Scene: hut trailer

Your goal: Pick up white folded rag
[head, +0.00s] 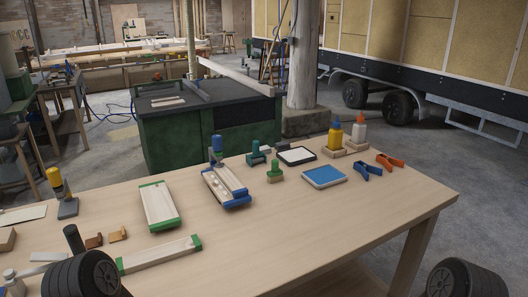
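I cannot clearly make out a white folded rag in the head view. A flat pale piece (22,214) lies at the left edge of the workbench (300,230); whether it is cloth, paper or wood I cannot tell. A smaller whitish strip (48,257) lies nearer, at the lower left. A white-topped pad with a dark rim (297,155) lies at the back right, looking more like a tray or block than a cloth. Dark round parts, probably of my arms, show at the bottom left and bottom right. Neither gripper's fingers are in view.
Green-ended wooden pieces (160,205), a blue-ended wooden piece (226,187), a blue pad (324,176), glue bottles (335,137) and clamps (368,170) stand on the bench. Its front right is clear. A green cabinet (180,138) stands behind.

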